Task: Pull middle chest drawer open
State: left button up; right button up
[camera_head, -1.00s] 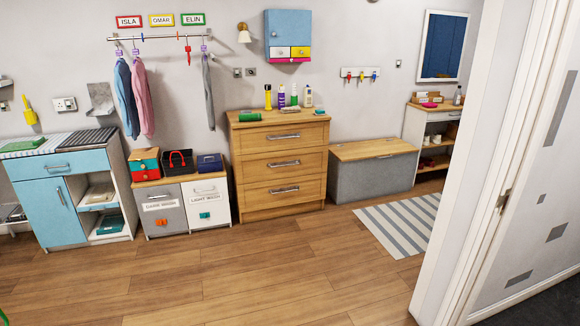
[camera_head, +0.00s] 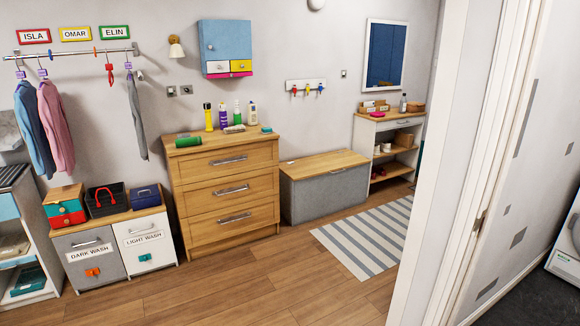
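The wooden chest of drawers (camera_head: 183,200) stands against the back wall, left of the picture's middle. Neither of my grippers shows in the head view.
Dark and light wash cabinets (camera_head: 148,242) stand left of the chest, a grey storage bench (camera_head: 327,196) right of it. Bottles and a green roll stand on top. Wooden floor (camera_head: 240,290) before the chest is clear. A white door frame (camera_head: 450,180) rises at right.

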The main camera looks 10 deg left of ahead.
aim_at(205, 197)
jog(key=i+j+u, duration=0.3)
jog(key=i, duration=0.7)
jog(key=i+u, duration=0.3)
jog(key=i, duration=0.7)
